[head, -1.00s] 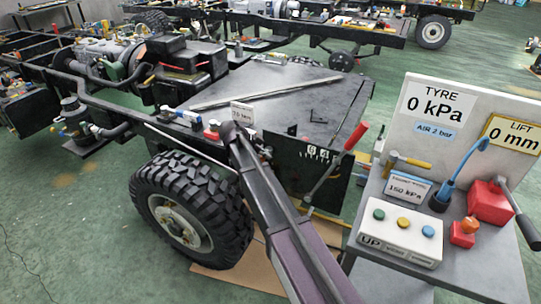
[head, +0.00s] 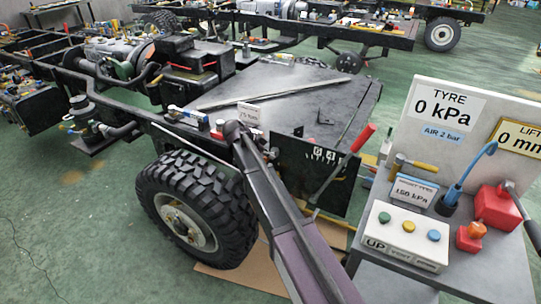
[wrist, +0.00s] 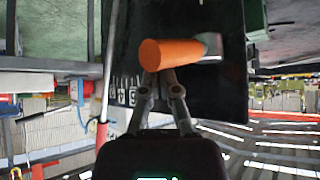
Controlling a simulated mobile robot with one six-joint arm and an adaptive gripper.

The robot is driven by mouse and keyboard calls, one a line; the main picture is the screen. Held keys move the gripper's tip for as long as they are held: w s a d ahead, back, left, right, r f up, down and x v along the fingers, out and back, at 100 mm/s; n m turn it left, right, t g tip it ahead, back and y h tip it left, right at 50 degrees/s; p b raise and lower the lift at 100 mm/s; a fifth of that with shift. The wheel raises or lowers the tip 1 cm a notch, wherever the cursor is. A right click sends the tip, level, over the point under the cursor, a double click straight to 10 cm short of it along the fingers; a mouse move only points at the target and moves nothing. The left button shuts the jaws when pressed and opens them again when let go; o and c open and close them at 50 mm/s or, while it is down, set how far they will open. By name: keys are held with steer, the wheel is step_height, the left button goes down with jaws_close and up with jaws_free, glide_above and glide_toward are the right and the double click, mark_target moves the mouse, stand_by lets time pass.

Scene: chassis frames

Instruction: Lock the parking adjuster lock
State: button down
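In the wrist view an orange cylindrical grip (wrist: 172,52) lies across the tips of my gripper (wrist: 161,74). A grey pointed part (wrist: 211,45) sits at its right end, in front of a dark plate. I cannot tell for sure that this is the parking adjuster lock. My two fingers converge with their tips close together, right at the grip's lower edge. They look shut, not wrapped around it; whether they touch it is unclear. In the head view my arm hides the fingers and the orange grip, near a small white sign (head: 249,112).
A black chassis with a big tyre (head: 196,212) stands at the left. A red-handled lever (head: 362,138) rises beside the numbered dark plate (head: 292,165). Green floor is clear at left.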

steer(key=shift+w+a, duration=0.1)
steer(key=shift+a, duration=0.2)
steer(key=w+a+r+p, duration=0.2)
steer(key=a+r+p, duration=0.3)
steer(key=r+p, duration=0.2)
steer(key=shift+w+a+r, duration=0.2)
steer(key=shift+w+a, duration=0.1)
steer(key=shift+w, duration=0.1)
stand_by(0.4)
steer(key=s+d+n+g+y+p, duration=0.1)
steer(key=s+d+n+y+p, duration=0.1)
steer(key=s+d+n+y, duration=0.2)
steer(key=s+d+f+n+g+y+p, duration=0.1)
steer(key=s+d+n+y, duration=0.3)
steer(key=s+d+n, duration=0.6)
steer(key=s+d, duration=0.4)
steer(key=s, duration=0.3)
steer(key=s+d+p, duration=0.1)
steer(key=s+d, duration=0.3)
steer(key=s, duration=0.3)
steer(key=shift+s+d+n+g, duration=0.15)
steer(key=shift+s+n+g, duration=0.15)
steer(key=shift+s, duration=0.1)
